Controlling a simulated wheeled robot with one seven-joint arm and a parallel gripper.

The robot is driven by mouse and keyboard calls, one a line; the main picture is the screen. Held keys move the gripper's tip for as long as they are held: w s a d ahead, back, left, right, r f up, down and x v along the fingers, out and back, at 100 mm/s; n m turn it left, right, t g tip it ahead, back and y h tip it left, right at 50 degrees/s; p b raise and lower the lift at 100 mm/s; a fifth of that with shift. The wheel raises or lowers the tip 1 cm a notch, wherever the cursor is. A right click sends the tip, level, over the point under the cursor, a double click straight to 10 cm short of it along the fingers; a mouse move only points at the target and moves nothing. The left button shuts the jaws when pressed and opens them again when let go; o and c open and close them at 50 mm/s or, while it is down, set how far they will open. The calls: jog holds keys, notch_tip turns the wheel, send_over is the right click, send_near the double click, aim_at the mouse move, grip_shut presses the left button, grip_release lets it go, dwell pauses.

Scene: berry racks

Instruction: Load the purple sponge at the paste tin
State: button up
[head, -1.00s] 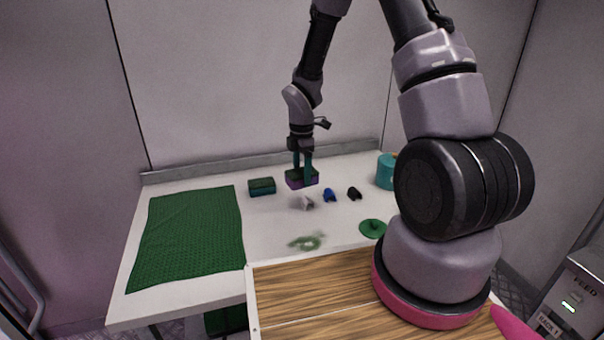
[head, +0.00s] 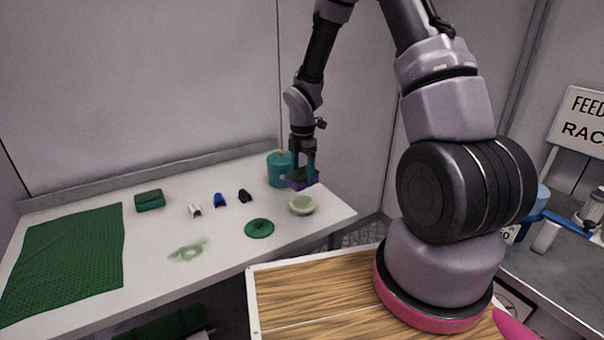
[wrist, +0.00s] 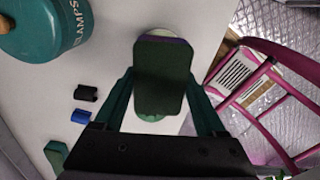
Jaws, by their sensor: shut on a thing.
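My gripper (head: 304,168) is shut on the purple sponge (head: 297,183), which has a dark green top layer. The sponge also shows between the fingers in the wrist view (wrist: 161,76), green face toward the camera. It is held above the table, over or just behind the open paste tin (head: 302,205), a small round tin with pale contents. In the wrist view the tin (wrist: 152,117) is mostly hidden under the sponge, with its rim showing at both ends. I cannot tell whether sponge and tin touch. A green round lid (head: 259,228) lies left of the tin.
A teal canister (head: 279,170) stands close behind and left of my gripper. A teal and green sponge (head: 150,200), white, blue (head: 220,200) and black clips, a green smear (head: 187,251) and a green mat (head: 65,258) lie further left. The table's right edge is near the tin.

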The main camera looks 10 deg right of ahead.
aim_at(303, 201)
jog(key=shift+f, duration=2.9)
jog(key=shift+f, duration=0.55)
jog(key=shift+r, duration=3.5)
